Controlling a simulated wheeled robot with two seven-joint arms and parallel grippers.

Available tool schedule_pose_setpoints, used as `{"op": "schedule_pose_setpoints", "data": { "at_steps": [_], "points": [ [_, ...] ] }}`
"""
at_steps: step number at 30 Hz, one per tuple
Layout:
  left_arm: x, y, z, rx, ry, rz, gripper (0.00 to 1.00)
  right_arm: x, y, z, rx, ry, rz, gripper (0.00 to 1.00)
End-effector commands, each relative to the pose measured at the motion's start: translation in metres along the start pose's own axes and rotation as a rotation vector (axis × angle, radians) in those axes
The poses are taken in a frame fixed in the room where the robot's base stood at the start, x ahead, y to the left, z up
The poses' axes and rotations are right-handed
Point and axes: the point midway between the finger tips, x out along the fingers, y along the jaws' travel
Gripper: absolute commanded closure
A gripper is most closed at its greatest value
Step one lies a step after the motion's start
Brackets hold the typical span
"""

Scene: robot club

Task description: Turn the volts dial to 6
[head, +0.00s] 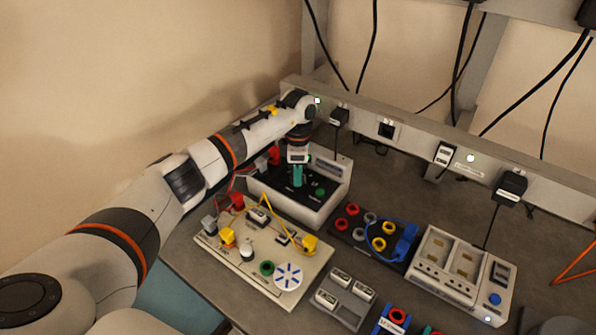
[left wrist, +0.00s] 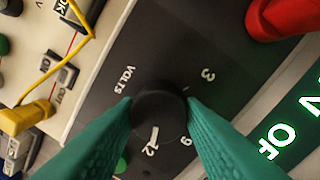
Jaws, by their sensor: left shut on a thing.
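The volts dial (left wrist: 160,105) is a round black knob on a dark panel in the left wrist view. The panel carries a VOLTS label and white numbers, including 3 and 12; another numeral near the right fingertip I cannot read surely. In the head view, my left gripper (head: 298,184) reaches down onto the power supply (head: 322,213), hiding the dial. My right gripper is not in view.
A red plug (left wrist: 282,15) is close to the panel. A circuit board (head: 215,250) with yellow leads stands in front of the supply. A lead holder (head: 345,232) and a grey-white device (head: 440,285) are to the right.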

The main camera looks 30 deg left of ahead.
Motion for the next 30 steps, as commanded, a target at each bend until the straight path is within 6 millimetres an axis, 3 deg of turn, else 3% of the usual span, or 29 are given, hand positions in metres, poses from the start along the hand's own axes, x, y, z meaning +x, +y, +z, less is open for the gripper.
{"op": "schedule_pose_setpoints", "data": {
  "at_steps": [11, 30],
  "points": [
    [0.0, -0.001, 0.001, -0.169, 0.01, -0.002, 0.88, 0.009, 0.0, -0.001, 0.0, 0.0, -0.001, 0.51],
    [-0.002, -0.002, 0.002, -0.765, 0.048, -0.002, 0.88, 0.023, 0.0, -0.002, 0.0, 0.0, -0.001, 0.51]
  ]
}}
